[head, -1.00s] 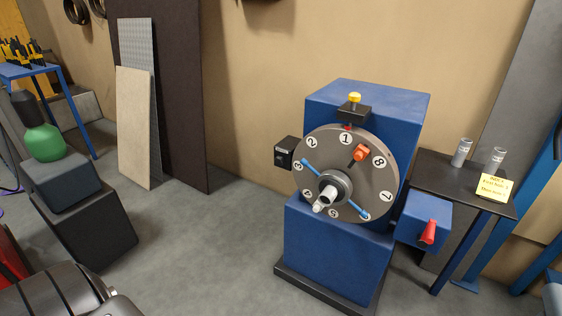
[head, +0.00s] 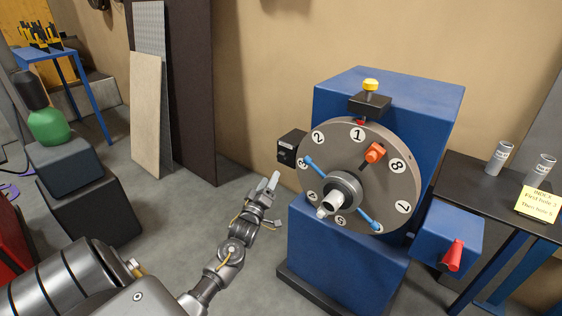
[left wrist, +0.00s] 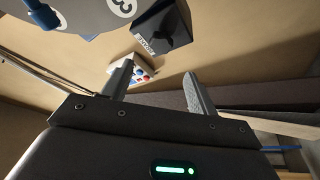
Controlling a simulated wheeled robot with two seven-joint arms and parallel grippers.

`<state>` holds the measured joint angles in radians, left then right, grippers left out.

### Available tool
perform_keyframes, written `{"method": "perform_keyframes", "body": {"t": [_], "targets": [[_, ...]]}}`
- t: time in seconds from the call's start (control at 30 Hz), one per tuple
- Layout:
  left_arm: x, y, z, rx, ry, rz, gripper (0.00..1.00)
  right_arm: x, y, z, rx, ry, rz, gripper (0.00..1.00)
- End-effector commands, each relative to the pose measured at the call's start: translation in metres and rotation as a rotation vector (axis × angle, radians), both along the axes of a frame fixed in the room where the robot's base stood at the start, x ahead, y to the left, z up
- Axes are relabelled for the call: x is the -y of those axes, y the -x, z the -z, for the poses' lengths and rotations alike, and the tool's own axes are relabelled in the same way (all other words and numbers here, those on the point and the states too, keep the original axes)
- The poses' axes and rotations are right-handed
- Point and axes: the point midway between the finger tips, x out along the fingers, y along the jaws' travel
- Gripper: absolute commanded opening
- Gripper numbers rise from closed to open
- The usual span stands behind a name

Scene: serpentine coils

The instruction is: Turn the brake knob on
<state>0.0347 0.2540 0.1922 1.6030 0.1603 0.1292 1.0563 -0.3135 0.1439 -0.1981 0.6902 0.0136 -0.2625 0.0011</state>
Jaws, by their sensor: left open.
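A small black box (head: 291,148) with a dark knob and a pale label is at the left edge of the numbered grey dial (head: 345,223); the label is too small to read surely. In the left wrist view the box and knob (left wrist: 168,36) show ahead, above and beyond the fingertips. My left gripper (head: 270,192) is open and empty, below and slightly left of the box, apart from it. Its two fingers also show spread in the left wrist view (left wrist: 158,80). The knob's exact turn position cannot be told. My right gripper is not in view.
The dial, with blue-tipped arms and an orange handle (head: 374,152), stands on a blue machine (head: 340,258). A blue box with a red lever (head: 452,256) is at right, near a dark table (head: 470,190) with two cylinders. Floor left of the machine is open.

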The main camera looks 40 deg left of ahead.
Motion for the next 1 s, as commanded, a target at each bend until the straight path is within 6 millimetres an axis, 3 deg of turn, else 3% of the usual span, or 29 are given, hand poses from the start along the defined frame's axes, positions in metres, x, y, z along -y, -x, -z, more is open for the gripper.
{"method": "perform_keyframes", "body": {"t": [0.53,0.7,1.0], "targets": [[-0.026,-0.082,-0.025,-0.001,-0.001,-0.001,0.59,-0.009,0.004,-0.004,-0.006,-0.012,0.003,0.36],[-0.03,-0.093,-0.027,-0.003,-0.001,0.0,0.59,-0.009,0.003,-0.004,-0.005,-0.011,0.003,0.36],[-0.03,-0.095,-0.028,-0.003,-0.001,0.0,0.59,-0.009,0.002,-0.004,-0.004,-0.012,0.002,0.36]]}}
